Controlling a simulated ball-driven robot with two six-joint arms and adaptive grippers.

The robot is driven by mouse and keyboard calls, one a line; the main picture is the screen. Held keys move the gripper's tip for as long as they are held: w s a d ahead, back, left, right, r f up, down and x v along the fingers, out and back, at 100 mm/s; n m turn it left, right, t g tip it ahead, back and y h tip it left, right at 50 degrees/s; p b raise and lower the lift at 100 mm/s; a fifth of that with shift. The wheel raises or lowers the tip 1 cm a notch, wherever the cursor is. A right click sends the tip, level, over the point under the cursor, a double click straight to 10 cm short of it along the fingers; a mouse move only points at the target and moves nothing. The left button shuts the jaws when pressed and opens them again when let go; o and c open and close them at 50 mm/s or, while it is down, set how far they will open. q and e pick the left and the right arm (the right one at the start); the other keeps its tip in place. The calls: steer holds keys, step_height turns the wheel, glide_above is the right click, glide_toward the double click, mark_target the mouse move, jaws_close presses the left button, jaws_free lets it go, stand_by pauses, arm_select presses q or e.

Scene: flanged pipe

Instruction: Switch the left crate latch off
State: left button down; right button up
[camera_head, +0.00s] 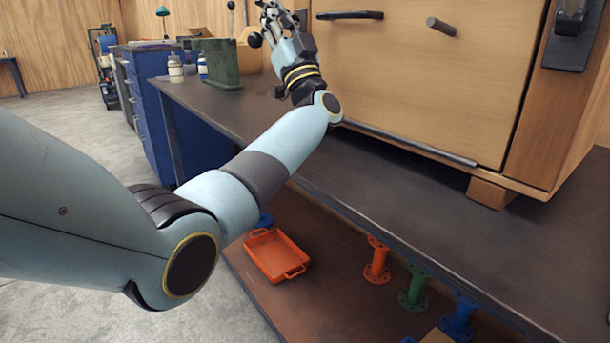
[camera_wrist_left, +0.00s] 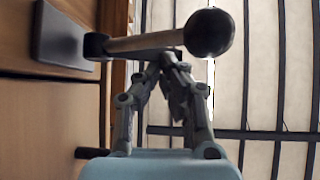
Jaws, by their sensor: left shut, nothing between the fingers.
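The wooden crate (camera_head: 420,85) stands on the dark bench. The left latch shows in the left wrist view as a dark plate (camera_wrist_left: 58,38) on the crate with a lever (camera_wrist_left: 145,42) sticking out to the right, ending in a black ball knob (camera_wrist_left: 208,34). A black knob (camera_head: 255,40) also shows beside my gripper in the head view. My left gripper (camera_head: 274,10) is shut and empty at the crate's left edge. In the wrist view its fingertips (camera_wrist_left: 170,62) are close to the lever; I cannot tell whether they touch. My right gripper is out of view.
A black handle (camera_head: 350,15) and a round peg (camera_head: 441,26) stick out from the crate front. A second latch (camera_head: 570,25) is at its right. A green machine (camera_head: 220,65) and bottles stand at left. An orange tray (camera_head: 276,256) and flanged pipes (camera_head: 377,262) are on the shelf below.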

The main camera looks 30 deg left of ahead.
arm_select(q)
step_height(320, 180, up, 5)
steer(key=w+m+t+h+p, duration=0.2)
steer(key=m+t+h+p, duration=0.8)
steer(key=m+h, duration=0.6)
steer(key=s+d+f+m+g+h, duration=0.2)
steer(key=s+d+f+h, duration=0.2)
steer(key=d+f, duration=0.1)
steer(key=s+d+f+m+g+h, duration=0.2)
steer(key=s+d+f+h, duration=0.2)
steer(key=f, duration=0.4)
steer(key=s+d+f+m+g+h, duration=0.1)
steer(key=s+d+f+h, duration=0.3)
steer(key=d+f, duration=0.3)
steer(key=shift+s+d+m+g, duration=0.4)
steer(key=shift+s+d, duration=0.05)
steer(key=shift+s, duration=0.4)
steer(key=s+f+n+g, duration=0.1)
steer(key=s+f+g, duration=0.2)
steer(key=s+f, duration=0.2)
steer(key=shift+d, duration=0.4)
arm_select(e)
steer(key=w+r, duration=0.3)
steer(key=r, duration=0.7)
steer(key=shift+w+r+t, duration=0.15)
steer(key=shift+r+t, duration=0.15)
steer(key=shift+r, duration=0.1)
